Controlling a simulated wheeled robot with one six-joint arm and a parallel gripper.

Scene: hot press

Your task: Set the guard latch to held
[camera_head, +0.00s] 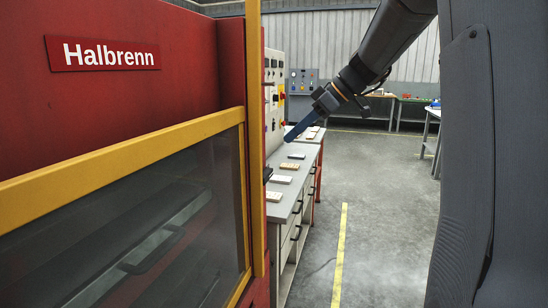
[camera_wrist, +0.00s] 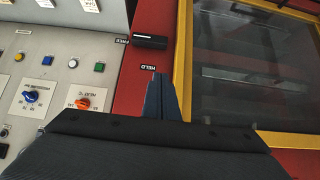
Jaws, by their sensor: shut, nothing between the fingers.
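The guard latch (camera_wrist: 150,41) shows in the wrist view as a short black handle on the red panel (camera_wrist: 150,15), lying sideways beside the FREE label (camera_wrist: 121,41). The HELD label (camera_wrist: 148,68) is below it in that view. My gripper (camera_wrist: 160,80) is shut and empty, its blue fingertips just below the HELD label and apart from the latch in the picture. Whether the fingers touch the panel cannot be told. In the head view my gripper (camera_head: 290,137) points down-left over the worktop, near the control panel. I cannot make out the latch clearly there.
The yellow-framed guard window (camera_head: 110,225) is on the left of the head view. A grey control panel (camera_wrist: 60,80) with knobs and buttons adjoins the red panel. A worktop (camera_head: 286,208) bears several small blocks. The floor to its right is open.

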